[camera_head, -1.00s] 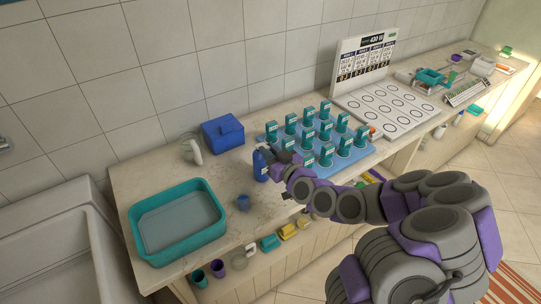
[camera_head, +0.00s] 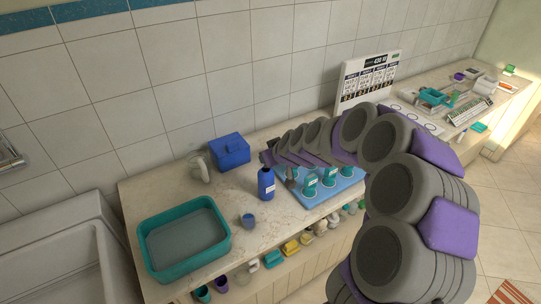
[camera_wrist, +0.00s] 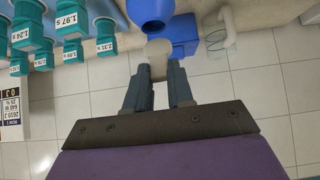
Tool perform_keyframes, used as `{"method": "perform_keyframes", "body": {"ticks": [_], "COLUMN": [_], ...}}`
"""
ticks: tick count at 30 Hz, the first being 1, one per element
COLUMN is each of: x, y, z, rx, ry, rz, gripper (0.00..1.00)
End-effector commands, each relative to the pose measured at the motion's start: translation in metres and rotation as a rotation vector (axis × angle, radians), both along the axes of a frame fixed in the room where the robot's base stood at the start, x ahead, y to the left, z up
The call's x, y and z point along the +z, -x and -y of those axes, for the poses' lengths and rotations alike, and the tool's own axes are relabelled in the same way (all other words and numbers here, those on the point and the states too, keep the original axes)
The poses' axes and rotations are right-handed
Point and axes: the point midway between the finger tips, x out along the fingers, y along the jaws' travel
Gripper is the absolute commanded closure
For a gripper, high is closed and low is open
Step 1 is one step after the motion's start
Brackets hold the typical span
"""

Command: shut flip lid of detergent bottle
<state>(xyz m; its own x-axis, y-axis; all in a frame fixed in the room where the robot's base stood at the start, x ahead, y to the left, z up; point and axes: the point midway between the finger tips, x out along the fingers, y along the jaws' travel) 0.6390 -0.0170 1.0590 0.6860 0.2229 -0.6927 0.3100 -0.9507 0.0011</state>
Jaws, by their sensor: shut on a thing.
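The blue detergent bottle (camera_head: 266,186) stands upright on the counter, with a pale label on its side. In the wrist view its blue body (camera_wrist: 150,12) shows at the top edge. My gripper (camera_head: 267,160) is at the top of the bottle, coming from the upper right. In the wrist view my gripper (camera_wrist: 159,66) has its two fingers close together on a pale grey piece (camera_wrist: 158,50), which looks like the flip lid. The fingers partly hide it, and the lid's exact angle is hard to tell.
A teal basin (camera_head: 184,238) and a small blue cup (camera_head: 248,221) stand left of the bottle. A blue box (camera_head: 230,150) and a white jug (camera_head: 200,167) stand behind. Teal bottles (camera_head: 310,186) on a blue tray are close on the right, under my arm.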

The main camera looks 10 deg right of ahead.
Motion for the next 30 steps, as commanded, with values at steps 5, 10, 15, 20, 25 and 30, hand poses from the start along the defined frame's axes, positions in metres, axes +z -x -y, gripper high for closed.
{"method": "perform_keyframes", "body": {"ticks": [5, 10, 15, 20, 25, 30], "x": [0.005, 0.005, 0.005, 0.004, 0.002, 0.001], "y": [-0.005, -0.008, -0.01, -0.011, -0.012, -0.012], "z": [-0.002, -0.003, -0.003, -0.004, -0.003, -0.004], "rx": [0.001, 0.001, 0.0, 0.0, 0.001, 0.001], "ry": [0.028, 0.044, 0.053, 0.059, 0.064, 0.067], "rz": [-0.084, -0.136, -0.168, -0.191, -0.208, -0.216], "gripper": [1.0, 1.0, 1.0, 1.0, 1.0, 1.0]}}
